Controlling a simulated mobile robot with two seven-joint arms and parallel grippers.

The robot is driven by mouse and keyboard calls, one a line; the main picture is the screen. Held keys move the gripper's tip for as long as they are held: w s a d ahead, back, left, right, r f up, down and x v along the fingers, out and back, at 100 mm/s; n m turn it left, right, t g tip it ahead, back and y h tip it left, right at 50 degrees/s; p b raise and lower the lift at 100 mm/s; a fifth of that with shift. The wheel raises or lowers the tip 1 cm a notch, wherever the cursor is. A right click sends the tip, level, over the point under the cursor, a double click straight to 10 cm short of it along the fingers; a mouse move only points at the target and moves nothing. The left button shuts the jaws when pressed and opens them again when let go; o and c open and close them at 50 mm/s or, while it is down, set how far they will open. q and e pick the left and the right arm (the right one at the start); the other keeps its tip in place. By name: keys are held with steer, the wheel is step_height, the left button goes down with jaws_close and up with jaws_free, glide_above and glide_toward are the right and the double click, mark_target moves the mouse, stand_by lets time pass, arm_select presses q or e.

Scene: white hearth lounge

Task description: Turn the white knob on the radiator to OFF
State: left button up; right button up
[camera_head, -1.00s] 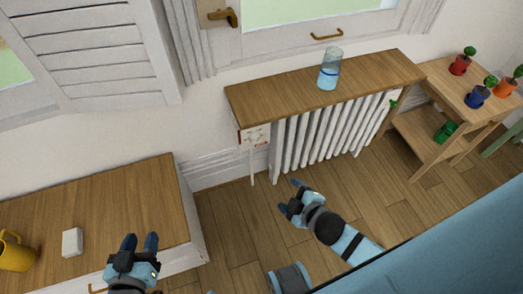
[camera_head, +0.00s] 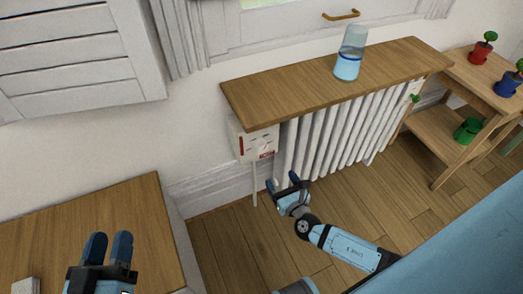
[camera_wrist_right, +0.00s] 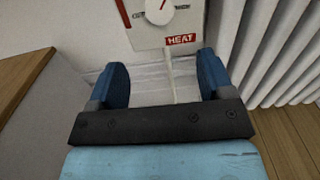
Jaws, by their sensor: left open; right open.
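The white radiator (camera_head: 335,138) stands against the wall under a wooden shelf. A white control box (camera_head: 254,141) is at its left end. The frame cuts off part of the dial. My right gripper (camera_head: 282,184) is open and empty, below and in front of the box; its fingers (camera_wrist_right: 169,80) also show in the right wrist view. My left gripper (camera_head: 108,248) is open and empty over the left cabinet top.
A pipe (camera_head: 254,185) runs down from the box. A wooden cabinet (camera_head: 110,205) is at left, with a white block (camera_head: 25,286) on it. A plant stand (camera_head: 440,130) is at right. Floor in front is clear.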

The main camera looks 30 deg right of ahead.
mark_target(263, 150)
steer(key=w, duration=0.4)
steer(key=w+b, duration=0.1)
steer(key=w, duration=0.3)
steer(key=w+b, duration=0.1)
steer(key=w, duration=0.3)
steer(key=shift+d, duration=0.3)
arm_select(q)
steer(key=shift+s+d+r+t+h, duration=0.15)
steer(key=shift+d+r+t+h, duration=0.1)
steer(key=shift+r+h, duration=0.25)
steer(key=shift+s+d+r+t+h, duration=0.1)
steer(key=shift+d+r+t+h, duration=0.15)
steer(key=shift+r, duration=0.3)
arm_select(e)
steer(key=shift+w, duration=0.55)
arm_select(q)
steer(key=shift+a, duration=0.1)
arm_select(e)
steer(key=c, duration=0.9)
